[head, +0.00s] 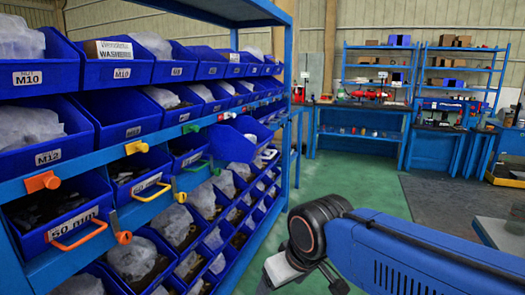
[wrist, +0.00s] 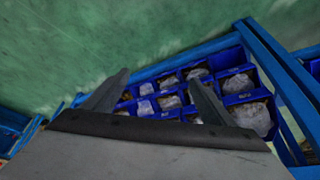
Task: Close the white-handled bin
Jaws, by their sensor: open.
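A blue bin (head: 232,143) sticks out of the middle row of the rack, farther than its neighbours. A small pale piece (head: 268,154) at its front looks like the white handle, but it is too small to be sure. My gripper (head: 302,286) is low in the head view, to the right of the rack and apart from the bins, partly cut off by the bottom edge. In the wrist view my gripper (wrist: 160,78) has its two fingers spread with nothing between them. The white handle cannot be made out there.
Nearer bins have an orange handle (head: 80,236), a yellow handle (head: 152,189) and a green handle (head: 196,161). Coloured knobs line the blue rack rail. Green floor (head: 345,180) is open right of the rack. Workbenches (head: 362,125) stand behind.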

